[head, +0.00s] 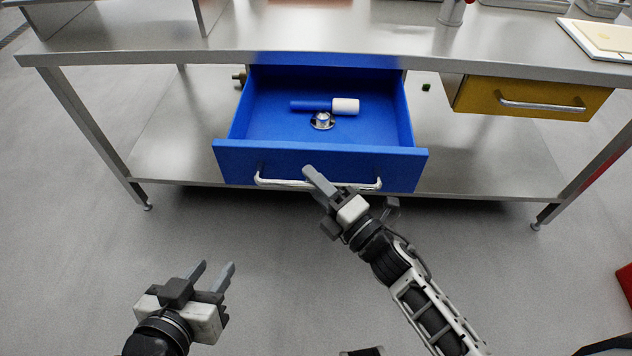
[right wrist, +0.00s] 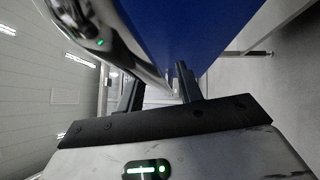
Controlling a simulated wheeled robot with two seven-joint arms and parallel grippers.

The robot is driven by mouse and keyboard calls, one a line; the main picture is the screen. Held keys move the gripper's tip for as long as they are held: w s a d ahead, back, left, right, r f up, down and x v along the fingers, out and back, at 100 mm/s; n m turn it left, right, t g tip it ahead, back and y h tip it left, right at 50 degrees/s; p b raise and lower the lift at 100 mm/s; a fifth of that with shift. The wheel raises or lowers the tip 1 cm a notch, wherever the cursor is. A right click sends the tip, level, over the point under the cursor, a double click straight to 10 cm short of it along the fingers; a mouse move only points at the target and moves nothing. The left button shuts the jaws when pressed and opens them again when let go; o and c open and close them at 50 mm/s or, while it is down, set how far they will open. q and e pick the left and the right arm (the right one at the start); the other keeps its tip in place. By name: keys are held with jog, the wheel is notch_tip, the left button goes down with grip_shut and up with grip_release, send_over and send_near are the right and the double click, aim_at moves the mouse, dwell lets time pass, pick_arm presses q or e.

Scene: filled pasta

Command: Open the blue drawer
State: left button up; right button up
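The blue drawer (head: 240,160) is pulled well out from under the steel table in the head view, with its inside showing. Its silver bar handle (head: 275,183) runs across the front; the handle also shows large in the right wrist view (right wrist: 115,45). My right gripper (head: 310,175) is at the middle of the handle. In the right wrist view its two fingers (right wrist: 157,90) stand apart, with the bar running toward the gap between them; contact is unclear. My left gripper (head: 217,270) is open and empty, low at the left, away from the drawer.
A blue-and-white roller-shaped thing (head: 345,106) and a small round metal piece (head: 322,121) lie inside the drawer. A yellow drawer (head: 480,97) hangs at the right.

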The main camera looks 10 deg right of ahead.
jog(key=shift+s, duration=0.1)
pick_arm(q)
jog(key=shift+f, duration=0.2)
pick_arm(e)
jog(key=v, duration=1.5)
jog(key=shift+s+d, duration=0.25)
jog(key=shift+s, duration=0.05)
pick_arm(q)
jog(key=shift+d, duration=0.1)
